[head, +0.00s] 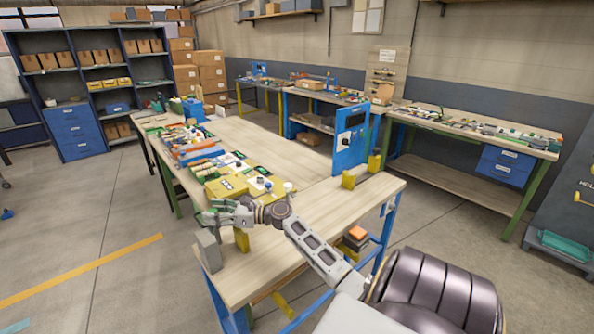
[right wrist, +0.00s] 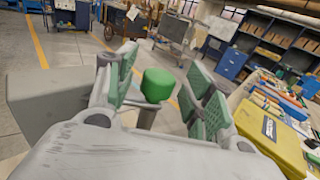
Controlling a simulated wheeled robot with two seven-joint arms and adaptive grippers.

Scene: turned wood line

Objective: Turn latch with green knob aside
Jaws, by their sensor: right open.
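In the right wrist view, a green knob (right wrist: 158,84) on a short grey stem stands between the two green-padded fingers of my right gripper (right wrist: 163,88). The fingers are open, with a gap visible on each side of the knob. In the head view my right gripper (head: 215,216) is low over the near left end of the wooden table, close to a grey block (head: 208,251). The knob cannot be made out in the head view, and the latch's arm is hidden in both views. My left gripper is not in view.
The grey block also shows at the left of the right wrist view (right wrist: 48,100). A yellow block (head: 242,240) stands beside my gripper. Tools and a yellow case (head: 228,187) lie behind it on the table (head: 318,212). A blue upright panel (head: 349,140) stands at the table's right.

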